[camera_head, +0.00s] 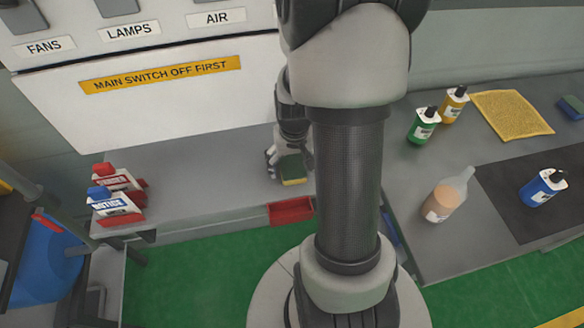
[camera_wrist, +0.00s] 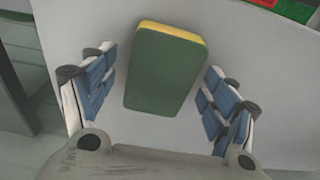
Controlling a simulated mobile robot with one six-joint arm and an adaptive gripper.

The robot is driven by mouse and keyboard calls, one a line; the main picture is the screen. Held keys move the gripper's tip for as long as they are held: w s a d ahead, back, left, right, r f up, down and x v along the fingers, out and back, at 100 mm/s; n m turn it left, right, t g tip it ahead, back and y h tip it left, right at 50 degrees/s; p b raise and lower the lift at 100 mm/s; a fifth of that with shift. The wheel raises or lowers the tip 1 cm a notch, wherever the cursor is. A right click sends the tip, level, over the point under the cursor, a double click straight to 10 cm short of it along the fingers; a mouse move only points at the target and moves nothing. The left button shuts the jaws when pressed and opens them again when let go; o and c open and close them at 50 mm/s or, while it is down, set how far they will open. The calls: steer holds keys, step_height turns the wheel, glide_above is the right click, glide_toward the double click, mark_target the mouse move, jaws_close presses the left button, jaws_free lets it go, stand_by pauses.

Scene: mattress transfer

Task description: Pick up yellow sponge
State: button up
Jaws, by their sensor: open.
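The yellow sponge (camera_wrist: 165,68) has a green face and a yellow side. In the wrist view it lies between the two spread fingers of my gripper (camera_wrist: 160,95), with a gap on each side. In the head view the sponge (camera_head: 292,169) is on the grey counter, just by my gripper (camera_head: 284,165). My gripper is open and holds nothing. My arm hides part of the counter to the right of the sponge.
A red bin (camera_head: 291,210) hangs at the counter's front edge. Danger and notice signs (camera_head: 117,193) stand at the left.

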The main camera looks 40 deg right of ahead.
steer(key=c, duration=0.8)
steer(key=shift+r, duration=0.2)
